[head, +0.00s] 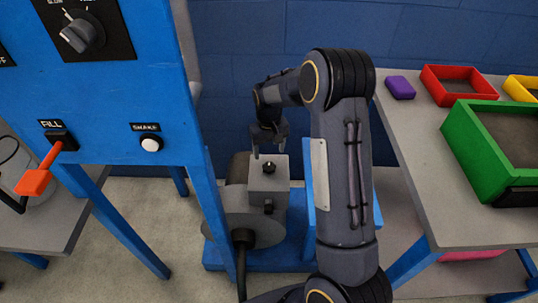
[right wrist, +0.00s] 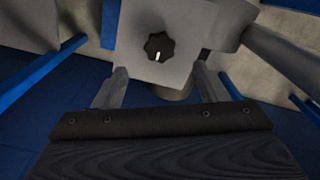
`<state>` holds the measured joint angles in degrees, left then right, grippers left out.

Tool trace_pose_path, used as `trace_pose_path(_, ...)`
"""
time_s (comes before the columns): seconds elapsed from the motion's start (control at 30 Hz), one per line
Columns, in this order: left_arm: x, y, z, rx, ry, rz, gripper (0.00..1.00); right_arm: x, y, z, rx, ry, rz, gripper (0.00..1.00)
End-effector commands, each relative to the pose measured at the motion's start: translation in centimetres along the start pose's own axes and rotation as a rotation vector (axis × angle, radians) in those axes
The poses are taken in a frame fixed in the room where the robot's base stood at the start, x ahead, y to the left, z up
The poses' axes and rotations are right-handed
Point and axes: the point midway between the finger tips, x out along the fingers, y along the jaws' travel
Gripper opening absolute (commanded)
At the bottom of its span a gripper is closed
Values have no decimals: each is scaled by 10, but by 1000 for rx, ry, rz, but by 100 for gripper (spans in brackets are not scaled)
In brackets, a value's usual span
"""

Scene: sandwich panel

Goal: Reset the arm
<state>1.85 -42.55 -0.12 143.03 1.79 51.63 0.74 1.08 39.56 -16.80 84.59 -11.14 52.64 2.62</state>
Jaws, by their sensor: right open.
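My right gripper (head: 269,152) is open and empty, pointing down over a grey box (head: 268,178) with a small black knob (head: 269,167) on its top. In the right wrist view, the two fingers (right wrist: 161,75) stand apart, with the black knob (right wrist: 159,46) showing beyond and between them. The fingers appear clear of the knob; the exact gap cannot be told. My right arm (head: 343,165) crosses the middle of the head view and hides part of the machine behind it. My left gripper is not in view.
A blue panel (head: 110,110) on legs at left carries a dial (head: 80,34), an orange lever (head: 40,172) and a white button (head: 151,144).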

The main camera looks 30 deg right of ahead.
Motion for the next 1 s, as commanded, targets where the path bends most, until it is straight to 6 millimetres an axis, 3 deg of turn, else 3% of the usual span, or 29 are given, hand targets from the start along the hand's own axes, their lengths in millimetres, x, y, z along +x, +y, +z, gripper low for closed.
trace_pose_path(0.67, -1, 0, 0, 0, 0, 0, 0, -13, 0, 3, 5, 8, -11, 66)
trace_pose_path(0.83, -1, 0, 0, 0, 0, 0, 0, -62, -4, 34, 29, 64, -94, 66)
trace_pose_path(1.0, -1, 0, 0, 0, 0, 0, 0, -124, -16, 98, 40, 155, -217, 66)
